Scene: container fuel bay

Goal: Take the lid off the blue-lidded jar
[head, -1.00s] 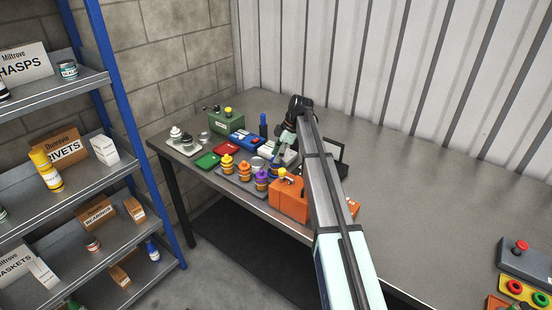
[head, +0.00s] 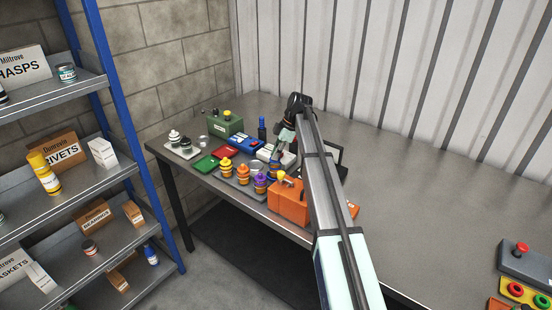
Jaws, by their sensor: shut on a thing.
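The blue-lidded jar (head: 275,168) is at the right end of this row, partly behind the orange box. I cannot tell whether lid and jar body are apart.

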